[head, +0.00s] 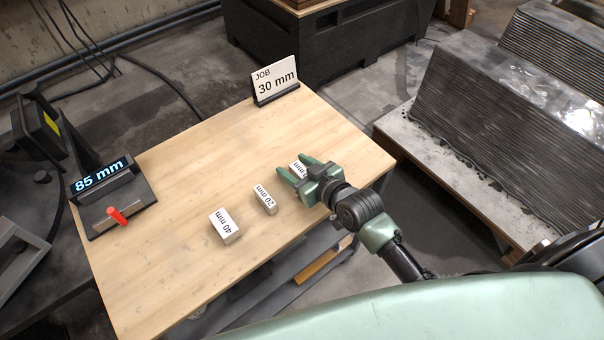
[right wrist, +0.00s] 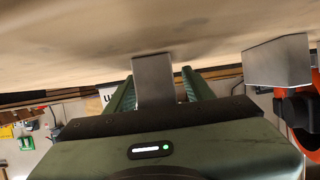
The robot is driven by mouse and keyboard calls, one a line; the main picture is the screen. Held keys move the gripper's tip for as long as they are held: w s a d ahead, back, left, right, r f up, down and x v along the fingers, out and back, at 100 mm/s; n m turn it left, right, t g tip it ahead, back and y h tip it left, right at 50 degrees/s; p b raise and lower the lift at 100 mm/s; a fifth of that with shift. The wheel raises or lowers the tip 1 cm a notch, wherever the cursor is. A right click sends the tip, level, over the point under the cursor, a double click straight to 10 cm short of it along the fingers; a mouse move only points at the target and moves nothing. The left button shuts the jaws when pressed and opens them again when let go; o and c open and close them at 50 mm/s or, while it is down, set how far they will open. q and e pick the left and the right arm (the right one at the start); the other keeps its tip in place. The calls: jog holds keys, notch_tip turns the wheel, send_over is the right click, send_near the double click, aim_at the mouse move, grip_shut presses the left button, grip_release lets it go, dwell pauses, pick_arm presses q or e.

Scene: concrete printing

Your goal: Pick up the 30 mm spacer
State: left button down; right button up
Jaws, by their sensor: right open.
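My right gripper (head: 296,168) is open, with its two green fingers on either side of a spacer (head: 298,169) near the table's right side. Only "mm" of that spacer's label shows; its number is hidden by the gripper. In the right wrist view this grey block (right wrist: 153,80) stands between the open fingers (right wrist: 160,88), with gaps on both sides. The 20 mm spacer (head: 265,201) lies just left of the gripper, and the 40 mm spacer (head: 226,227) lies further left and nearer. A sign reading "JOB 30 mm" (head: 276,84) stands at the table's far edge. My left gripper is not in view.
The middle of the wooden table (head: 190,170) is clear. Layered grey concrete (head: 490,110) stands right of the table. Another block (right wrist: 278,62) shows in the wrist view.

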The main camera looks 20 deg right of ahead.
grip_shut()
jog(key=shift+r, duration=0.15)
